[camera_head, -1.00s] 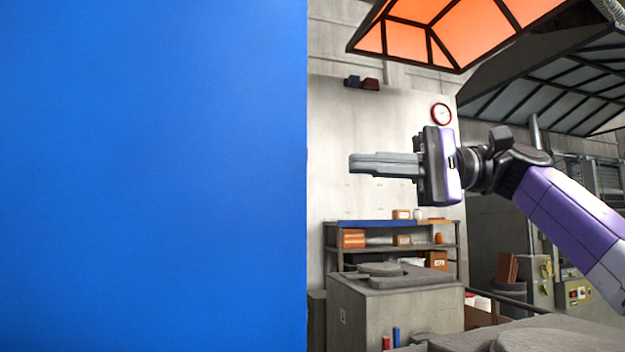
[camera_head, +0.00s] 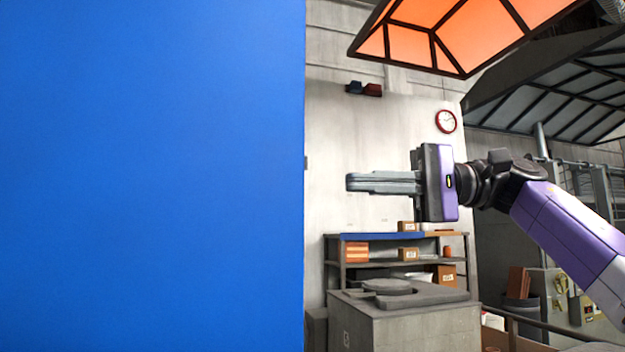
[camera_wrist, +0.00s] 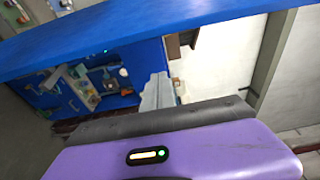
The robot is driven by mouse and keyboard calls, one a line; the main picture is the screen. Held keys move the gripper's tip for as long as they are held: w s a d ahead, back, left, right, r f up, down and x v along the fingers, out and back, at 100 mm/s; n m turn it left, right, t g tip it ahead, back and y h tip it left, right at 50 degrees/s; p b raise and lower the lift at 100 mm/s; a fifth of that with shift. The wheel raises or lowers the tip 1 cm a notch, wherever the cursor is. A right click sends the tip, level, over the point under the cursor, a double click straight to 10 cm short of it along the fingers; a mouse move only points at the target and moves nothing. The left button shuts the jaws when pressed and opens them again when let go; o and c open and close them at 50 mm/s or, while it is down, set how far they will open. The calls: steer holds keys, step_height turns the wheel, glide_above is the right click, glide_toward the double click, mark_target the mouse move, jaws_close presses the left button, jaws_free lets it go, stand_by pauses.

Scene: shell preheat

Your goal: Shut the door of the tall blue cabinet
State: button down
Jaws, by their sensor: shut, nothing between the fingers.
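A flat blue panel (camera_head: 150,180) fills the left half of the head view; I take it to be part of the tall blue cabinet, but its frame, hinges and handle do not show there. My gripper (camera_head: 349,182) is shut and empty, its fingers pointing left, a little right of the panel's edge in the picture. I cannot tell the gap in depth. In the wrist view, a blue slab (camera_wrist: 150,38) crosses the top. Below it is a blue surface with small fittings (camera_wrist: 95,85), and my gripper's fingers (camera_wrist: 158,85) show in front.
A grey block with a round top (camera_head: 405,315) and a shelf rack with boxes (camera_head: 345,262) stand behind my gripper. An orange-lit hood (camera_head: 470,35) hangs overhead. A clock (camera_head: 445,121) is on the pale wall. The space between panel edge and gripper looks clear.

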mark_target(299, 181)
steer(key=s+a, duration=0.1)
steer(key=a, duration=0.8)
steer(key=shift+s+d+p, duration=0.15)
steer(key=shift+s+d, duration=0.1)
steer(key=shift+s, duration=0.4)
steer(key=shift+s+d+p, duration=0.2)
steer(key=shift+s, duration=0.4)
steer(key=shift+s+d+p, duration=0.15)
steer(key=shift+s+d, duration=0.1)
steer(key=shift+s, duration=0.4)
